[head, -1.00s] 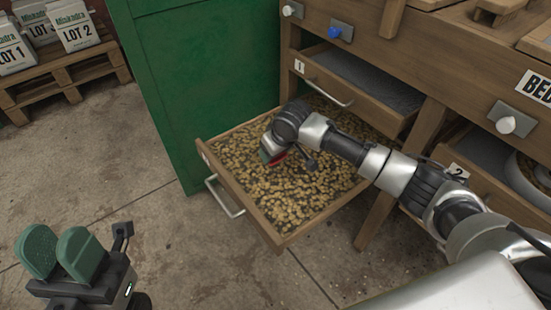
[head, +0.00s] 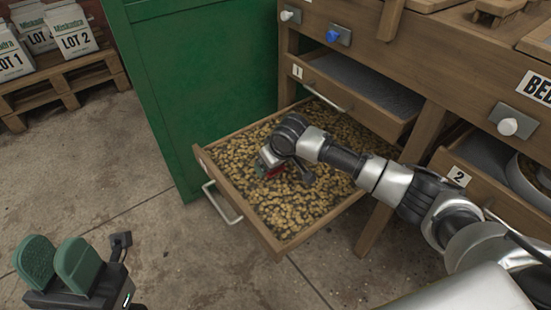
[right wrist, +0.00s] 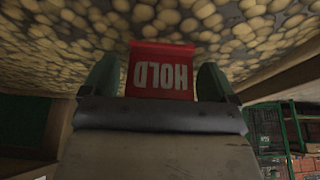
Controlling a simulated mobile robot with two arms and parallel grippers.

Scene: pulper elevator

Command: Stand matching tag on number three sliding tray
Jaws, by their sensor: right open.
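A red tag with white "HOLD" lettering (right wrist: 161,72) stands between the parted green fingers of my right gripper (right wrist: 158,82), with a gap on each side. The lettering is upside down in the right wrist view. In the head view my right gripper (head: 268,166) is low over the pulled-out lower tray (head: 236,204), which holds a layer of tan beans (head: 300,205). Only a bit of red shows there. The tag's contact with the beans is hard to make out. The tray's own label is too oblique to read. My left gripper (head: 57,262) is empty, its green fingers apart, at lower left.
A tray labelled 1 (head: 345,102) is partly open above, and a tray labelled 2 (head: 455,172) is at right. A green panel (head: 205,95) stands behind the open tray. A pallet with LOT bags (head: 75,75) is at far left. The floor between is clear.

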